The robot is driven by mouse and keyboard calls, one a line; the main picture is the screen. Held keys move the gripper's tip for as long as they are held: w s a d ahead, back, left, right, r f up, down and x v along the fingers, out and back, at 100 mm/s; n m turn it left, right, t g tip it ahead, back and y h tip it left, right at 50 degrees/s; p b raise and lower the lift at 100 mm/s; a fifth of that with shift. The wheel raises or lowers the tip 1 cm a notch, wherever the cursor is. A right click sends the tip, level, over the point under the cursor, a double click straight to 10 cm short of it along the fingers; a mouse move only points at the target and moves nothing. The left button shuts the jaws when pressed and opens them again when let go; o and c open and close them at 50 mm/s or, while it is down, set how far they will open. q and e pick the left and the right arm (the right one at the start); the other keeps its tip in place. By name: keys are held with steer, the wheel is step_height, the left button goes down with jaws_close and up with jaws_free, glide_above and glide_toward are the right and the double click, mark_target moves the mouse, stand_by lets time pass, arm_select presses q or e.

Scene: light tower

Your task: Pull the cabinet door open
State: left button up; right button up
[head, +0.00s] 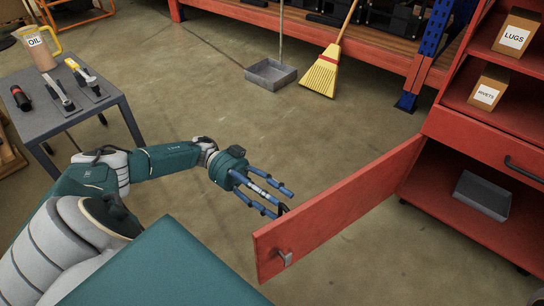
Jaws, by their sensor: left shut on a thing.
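The red cabinet door (335,213) stands wide open, swung out from the left side of the red cabinet (470,140). A small grey metal fitting (286,259) shows near its free edge, on the face toward me. My left gripper (281,203) reaches to the far face of the door, near its top edge. Its blue fingers are shut on a dark piece there, apparently the door handle, mostly hidden behind the door.
The open lower compartment holds a grey tray (482,194). Boxes marked LUGS (514,37) and RIVETS (487,94) sit on shelves above a drawer. A grey side table (67,107) with tools stands left. A broom (326,74) and dustpan (270,74) are behind. Floor around the door looks clear.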

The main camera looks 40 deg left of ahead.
arm_select(q)
steer(key=shift+w+r+t, duration=0.25)
steer(key=shift+w+t, duration=0.15)
steer(key=shift+w, duration=0.1)
steer(key=s+a, duration=0.1)
steer(key=a, duration=0.6)
steer(key=shift+a+f, duration=0.3)
